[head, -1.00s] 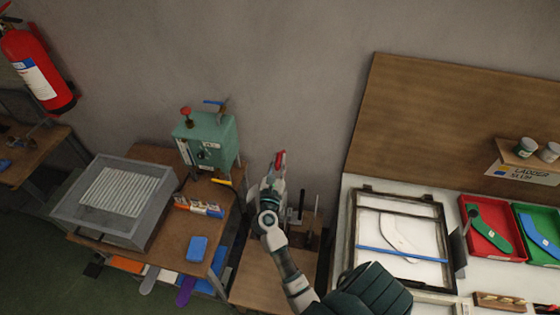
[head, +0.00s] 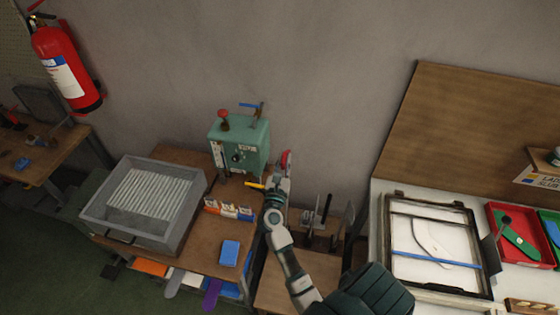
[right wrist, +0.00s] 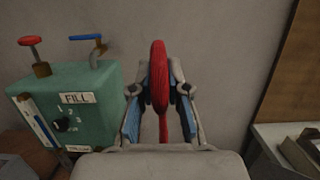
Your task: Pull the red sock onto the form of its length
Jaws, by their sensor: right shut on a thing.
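My right gripper (head: 286,164) is raised in front of the grey wall, just right of the green box. It is shut on the red sock (right wrist: 159,75), which stands upright between the fingertips in the right wrist view, with a thin red part hanging down between the fingers. In the head view only a small red piece of the sock (head: 286,157) shows at the fingertips. Flat coloured boards stick out below the front edge of the left bench, among them an orange one (head: 149,267) and a purple one (head: 211,293). I cannot tell which form matches the sock. My left gripper is out of view.
A green box marked FILL (head: 240,146) with a red knob and blue lever stands on the bench (head: 190,250). A grey ribbed tray (head: 108,228) is left of it. Dark upright posts (head: 326,207) stand right of my forearm. A framed screen (head: 398,283) lies on the white table.

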